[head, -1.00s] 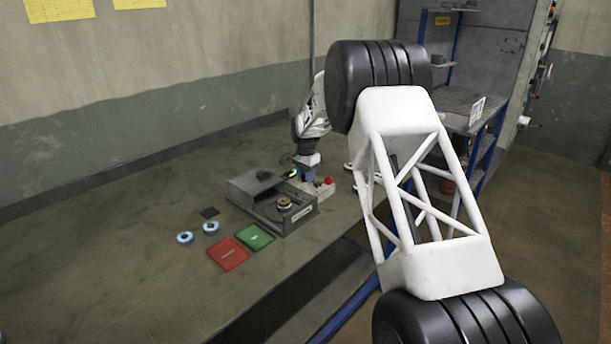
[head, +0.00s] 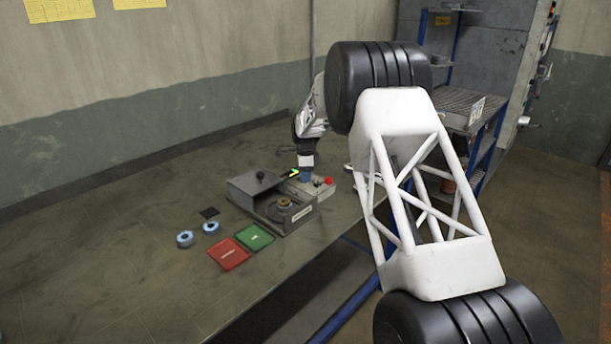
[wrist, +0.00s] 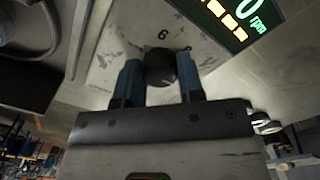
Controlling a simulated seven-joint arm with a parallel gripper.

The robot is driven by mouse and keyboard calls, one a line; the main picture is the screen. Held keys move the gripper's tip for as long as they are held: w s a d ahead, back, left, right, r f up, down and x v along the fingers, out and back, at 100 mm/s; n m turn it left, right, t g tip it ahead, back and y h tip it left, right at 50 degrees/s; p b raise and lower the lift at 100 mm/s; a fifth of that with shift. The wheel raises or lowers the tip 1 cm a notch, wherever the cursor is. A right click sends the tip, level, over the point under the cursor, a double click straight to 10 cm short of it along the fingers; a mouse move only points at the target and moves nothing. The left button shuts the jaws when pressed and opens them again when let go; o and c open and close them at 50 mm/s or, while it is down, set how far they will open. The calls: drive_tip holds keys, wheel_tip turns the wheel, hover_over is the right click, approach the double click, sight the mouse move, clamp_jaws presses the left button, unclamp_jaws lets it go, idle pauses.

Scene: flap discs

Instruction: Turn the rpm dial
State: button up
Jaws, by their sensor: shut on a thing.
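The rpm dial (wrist: 160,68) is a round black knob on a pale, scuffed panel (wrist: 125,40) in the wrist view. My gripper (wrist: 161,75) has its two blue fingers on either side of the dial and is shut on it. A lit display (wrist: 236,20) with orange bars and "rpm" lettering is at the upper right of the wrist view. In the head view my gripper (head: 305,174) is over the control box (head: 322,188), and the dial is hidden there.
A grey machine housing (head: 255,187) with a round spindle part (head: 285,203) stands left of the control box. A red button (head: 328,181) is on the box's right. Green (head: 254,237) and red (head: 229,254) trays and two blue-rimmed discs (head: 185,239) lie in front and left.

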idle(0.3)
drive_tip(key=o, duration=0.9)
drive_tip(key=shift+o, duration=0.2)
drive_tip(key=shift+r, duration=0.2)
drive_tip(key=shift+r, duration=3.75)
drive_tip(key=shift+d+r, duration=0.1)
